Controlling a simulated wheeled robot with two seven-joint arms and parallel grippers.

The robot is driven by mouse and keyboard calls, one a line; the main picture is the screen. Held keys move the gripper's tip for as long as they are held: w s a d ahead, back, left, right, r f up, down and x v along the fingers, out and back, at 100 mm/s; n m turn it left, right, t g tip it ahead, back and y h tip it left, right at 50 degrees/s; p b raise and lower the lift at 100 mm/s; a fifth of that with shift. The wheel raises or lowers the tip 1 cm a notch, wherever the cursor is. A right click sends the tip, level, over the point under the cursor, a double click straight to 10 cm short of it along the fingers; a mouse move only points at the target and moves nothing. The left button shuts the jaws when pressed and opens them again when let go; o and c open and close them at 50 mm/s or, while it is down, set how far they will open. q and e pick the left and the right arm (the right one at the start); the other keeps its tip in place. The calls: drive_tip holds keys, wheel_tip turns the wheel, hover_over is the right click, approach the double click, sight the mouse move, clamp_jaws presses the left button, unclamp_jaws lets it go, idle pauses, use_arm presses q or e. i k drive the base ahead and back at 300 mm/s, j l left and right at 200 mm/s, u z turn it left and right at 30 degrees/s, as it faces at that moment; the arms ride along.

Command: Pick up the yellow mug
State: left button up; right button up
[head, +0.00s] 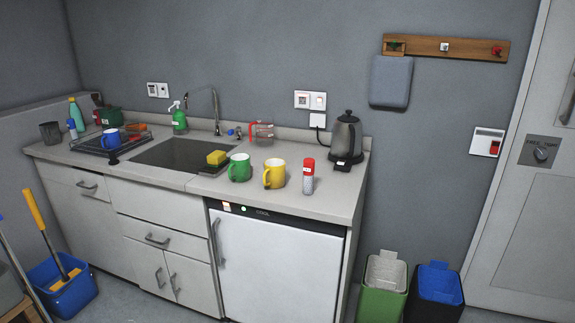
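The yellow mug (275,174) stands upright on the counter, right of the sink and near the front edge. Its handle points to the left. A green mug (240,167) stands just left of it, and a red-capped shaker (308,176) stands just right of it. Nothing covers the yellow mug. Neither of my grippers shows in the head view.
The counter (335,195) also holds a kettle (346,137) at its right end, a sponge (217,158) by the sink (170,155), and a drying rack (95,143) with a blue mug (111,138). Green (384,285) and black (436,295) bins stand on the floor at right.

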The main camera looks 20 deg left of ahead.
sight(274, 175)
drive_tip(key=i, duration=1)
drive_tip(key=u, duration=0.35)
